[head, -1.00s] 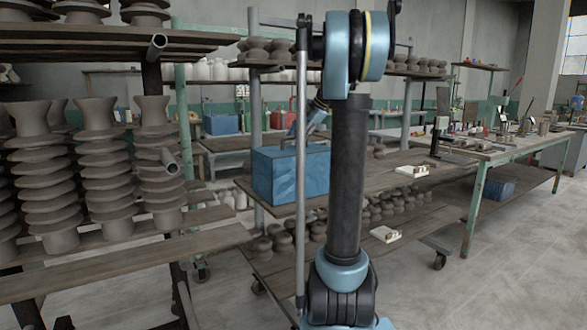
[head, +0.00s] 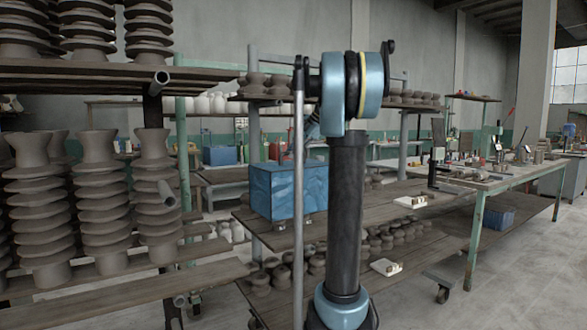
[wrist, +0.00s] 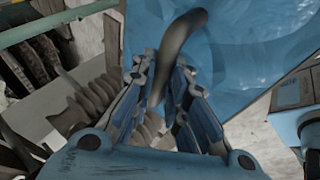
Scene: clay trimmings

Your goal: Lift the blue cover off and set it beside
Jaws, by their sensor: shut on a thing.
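The blue cover (head: 275,192) is a box-like shape with a crinkled face, partly hidden by my arm in the head view. It hangs a little above the wooden shelf, with a gap under its lower edge. In the wrist view its blue surface (wrist: 265,45) fills the upper right. My gripper (wrist: 164,75) is shut on a dark curved handle (wrist: 180,38) of the cover. Small brownish things (head: 277,225) show on the shelf just under the cover; I cannot make them out clearly.
Stacks of grey clay pieces (head: 100,205) stand on racks at left. White blocks (head: 410,202) lie on the shelves right of my arm, where bare planks show. Small clay pots (head: 385,240) fill the lower shelf. A green-legged workbench (head: 475,235) stands at right.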

